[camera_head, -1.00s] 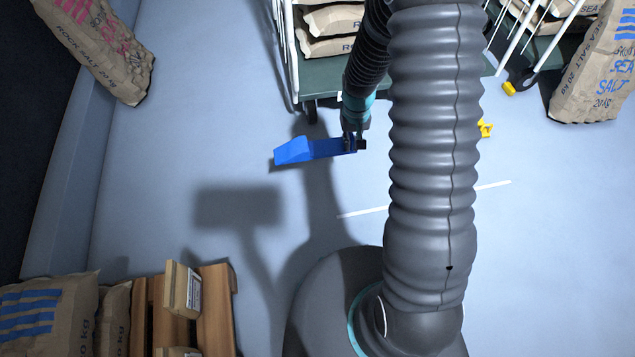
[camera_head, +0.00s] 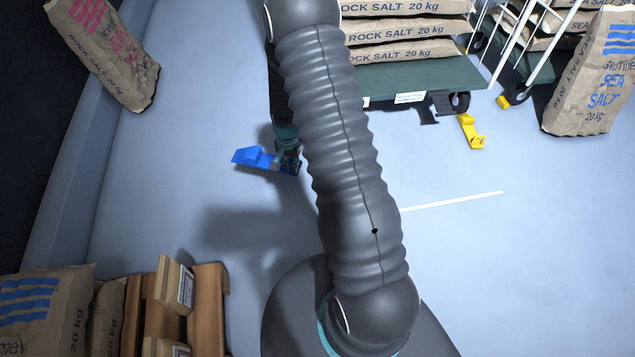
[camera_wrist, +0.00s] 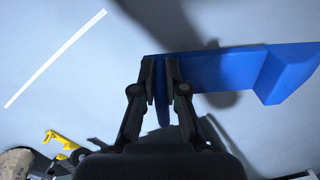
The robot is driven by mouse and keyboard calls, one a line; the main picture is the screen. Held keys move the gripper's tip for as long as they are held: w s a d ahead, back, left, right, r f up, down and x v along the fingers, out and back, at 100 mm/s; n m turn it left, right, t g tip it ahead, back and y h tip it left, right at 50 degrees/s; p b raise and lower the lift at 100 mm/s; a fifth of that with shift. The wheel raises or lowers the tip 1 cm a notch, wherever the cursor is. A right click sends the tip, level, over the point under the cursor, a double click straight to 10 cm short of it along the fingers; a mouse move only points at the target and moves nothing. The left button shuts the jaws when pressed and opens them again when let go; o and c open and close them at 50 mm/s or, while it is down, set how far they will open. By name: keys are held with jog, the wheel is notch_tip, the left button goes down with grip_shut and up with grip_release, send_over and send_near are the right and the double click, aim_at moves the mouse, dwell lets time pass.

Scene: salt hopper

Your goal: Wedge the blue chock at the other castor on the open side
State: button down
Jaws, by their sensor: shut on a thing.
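The blue chock (camera_head: 252,158) is held off the floor by my gripper (camera_head: 288,163), left of my arm in the head view. In the wrist view my gripper (camera_wrist: 164,82) is shut on the narrow part of the chock (camera_wrist: 225,68), and its thick wedge end points right. The green trolley (camera_head: 445,78) carries salt sacks. One of its castors (camera_head: 459,101) shows at its right front corner, with a yellow chock (camera_head: 470,131) on the floor close by. The trolley's left front castor is hidden behind my arm.
A second trolley with a castor (camera_head: 517,93) and another yellow chock (camera_head: 503,102) stands at the right. A sea salt sack (camera_head: 590,85) is beside it. A rock salt sack (camera_head: 105,55) leans at the left wall. A wooden pallet (camera_head: 210,300) is at lower left. The floor between is clear.

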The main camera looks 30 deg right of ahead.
jog(key=shift+s+d+f+m+b, duration=0.2)
jog(key=shift+d+f+m+b, duration=0.4)
jog(key=shift+d+f+m, duration=2.25)
jog(key=shift+s+d+f+m+b, duration=0.4)
jog(key=shift+f+m, duration=1.2)
jog(key=shift+f, duration=3.15)
jog(key=shift+w+d+f+m+b, duration=0.1)
jog(key=shift+d+f+m+b, duration=0.65)
jog(key=shift+d+f+m, duration=2.1)
jog(key=a+f, duration=0.1)
jog(key=a+f+n, duration=0.1)
jog(key=shift+w+a+b, duration=0.3)
jog(key=shift+a, duration=0.05)
jog(key=w+d+b, duration=0.1)
jog(key=w+b, duration=0.1)
jog(key=w, duration=0.1)
jog(key=w+b, duration=0.2)
jog(key=w, duration=0.1)
jog(key=w+d+b, duration=0.1)
jog(key=w+b, duration=0.2)
jog(key=shift+d, duration=0.3)
jog(key=shift+w+d+r+b, duration=0.1)
jog(key=shift+w+d+b, duration=0.15)
jog(key=shift+w, duration=0.45)
jog(key=shift+w+d+r+b, duration=0.15)
jog(key=shift+w+b, duration=0.2)
jog(key=shift+w, duration=0.35)
